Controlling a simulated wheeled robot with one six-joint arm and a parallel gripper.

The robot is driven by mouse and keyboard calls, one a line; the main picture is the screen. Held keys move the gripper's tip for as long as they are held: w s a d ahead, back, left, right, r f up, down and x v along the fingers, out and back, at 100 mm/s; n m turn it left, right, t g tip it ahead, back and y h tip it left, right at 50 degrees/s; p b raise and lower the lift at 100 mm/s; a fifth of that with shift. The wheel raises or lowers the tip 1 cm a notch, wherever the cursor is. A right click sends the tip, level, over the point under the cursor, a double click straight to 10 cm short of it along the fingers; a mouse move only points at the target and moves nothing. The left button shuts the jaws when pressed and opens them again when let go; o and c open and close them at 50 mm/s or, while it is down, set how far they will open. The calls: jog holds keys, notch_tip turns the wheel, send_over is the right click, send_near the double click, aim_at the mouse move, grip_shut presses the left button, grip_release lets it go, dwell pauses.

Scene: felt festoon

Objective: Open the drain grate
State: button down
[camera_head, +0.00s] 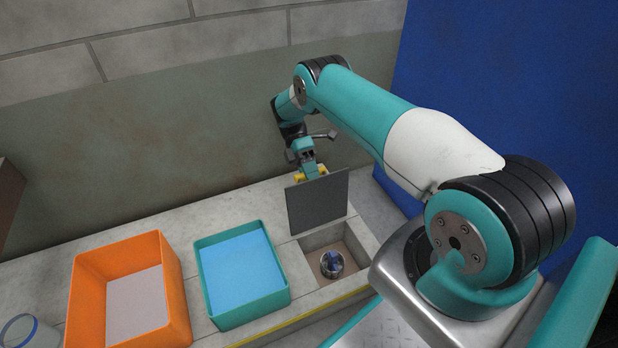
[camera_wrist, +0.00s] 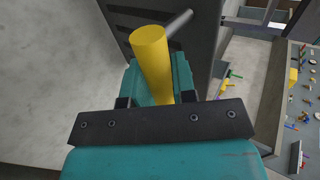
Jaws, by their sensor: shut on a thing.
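The drain grate (camera_head: 318,203) is a flat dark grey plate, standing nearly upright along the back left of a square recess (camera_head: 350,240) in the concrete ledge. The recess is uncovered in the head view. My gripper (camera_head: 308,168) is behind the plate's top edge, which partly hides it. It is shut on a yellow handle (camera_wrist: 152,60), a bar that shows between the teal jaws in the wrist view. A dark grey panel behind the bar there appears to be the grate (camera_wrist: 165,22).
A round metal thing with blue on it (camera_head: 332,264) lies in the recess. A teal bin with a blue floor (camera_head: 205,290) and an orange bin (camera_head: 174,290) stand to the left. A concrete wall (camera_head: 150,140) is behind; a blue panel (camera_head: 510,70) is at the right.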

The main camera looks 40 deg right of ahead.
jog(key=shift+r, duration=0.1)
jog(key=c, duration=0.9)
grip_release()
jog(key=shift+w+a, duration=0.1)
jog(key=shift+a, duration=0.05)
notch_tip(320, 180, up, 20)
jog(key=p, duration=0.8)
jog(key=shift+p, duration=0.4)
